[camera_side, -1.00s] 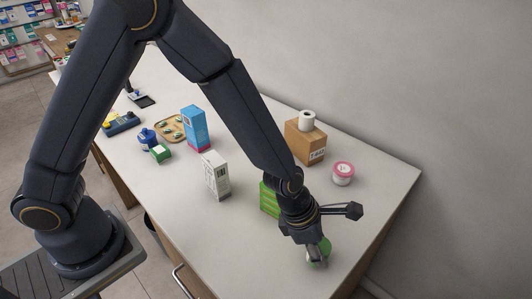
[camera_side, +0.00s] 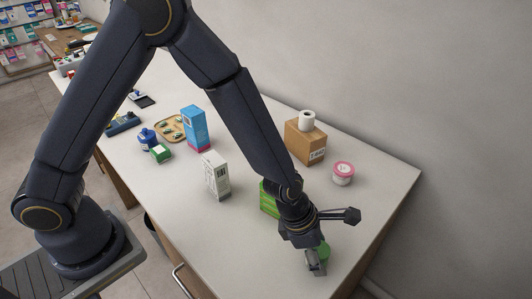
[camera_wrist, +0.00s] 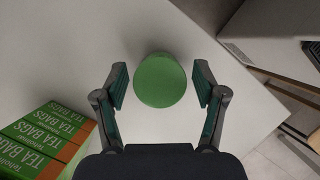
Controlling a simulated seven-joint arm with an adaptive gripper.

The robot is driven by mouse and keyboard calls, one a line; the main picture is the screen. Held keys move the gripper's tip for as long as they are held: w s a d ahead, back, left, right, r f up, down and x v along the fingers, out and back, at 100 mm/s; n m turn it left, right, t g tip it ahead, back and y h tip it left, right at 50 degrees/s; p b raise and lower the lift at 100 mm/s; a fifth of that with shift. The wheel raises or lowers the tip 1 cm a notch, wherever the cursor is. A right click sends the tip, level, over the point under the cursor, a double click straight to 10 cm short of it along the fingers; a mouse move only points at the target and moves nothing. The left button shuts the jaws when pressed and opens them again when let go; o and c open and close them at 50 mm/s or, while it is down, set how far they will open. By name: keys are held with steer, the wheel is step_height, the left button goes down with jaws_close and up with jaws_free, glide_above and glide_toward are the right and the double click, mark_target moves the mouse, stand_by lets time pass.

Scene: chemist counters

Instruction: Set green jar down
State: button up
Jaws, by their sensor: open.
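The green jar (camera_wrist: 160,80) shows its round green top in the wrist view, between the two fingers of my gripper (camera_wrist: 161,84). The fingers are open, with a gap of bare counter on each side of the jar. In the side view the jar (camera_side: 324,251) is at the near right part of the counter, partly hidden behind my gripper (camera_side: 317,263). The jar looks upright on the counter, but its base is hidden in both views.
Green tea bag boxes (camera_wrist: 42,140) stand close by at the lower left of the wrist view. A white box (camera_side: 215,176), a cardboard box (camera_side: 304,142) and a pink-lidded jar (camera_side: 343,173) stand farther back. The counter (camera_side: 375,210) is bare right of my gripper.

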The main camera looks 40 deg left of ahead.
steer(key=s+a+r+m, duration=0.2)
steer(key=a+r+m, duration=0.3)
steer(key=r, duration=0.5)
steer(key=s+a+r+m, duration=0.2)
steer(key=a+r+m, duration=0.1)
steer(key=a+r, duration=0.5)
steer(key=s+a+r+m+t+y, duration=0.1)
steer(key=s+a+r+m, duration=0.3)
steer(key=a+m, duration=0.3)
steer(key=s+a+r+m+t+y, duration=0.1)
steer(key=s+a+r+m+y, duration=0.1)
steer(key=s+a+r+m, duration=0.2)
steer(key=s+a+m, duration=0.2)
steer(key=a+m, duration=0.2)
steer(key=m, duration=0.2)
steer(key=shift+m+t+y, duration=0.3)
steer(key=shift+m+t, duration=0.1)
steer(key=shift+r, duration=0.1)
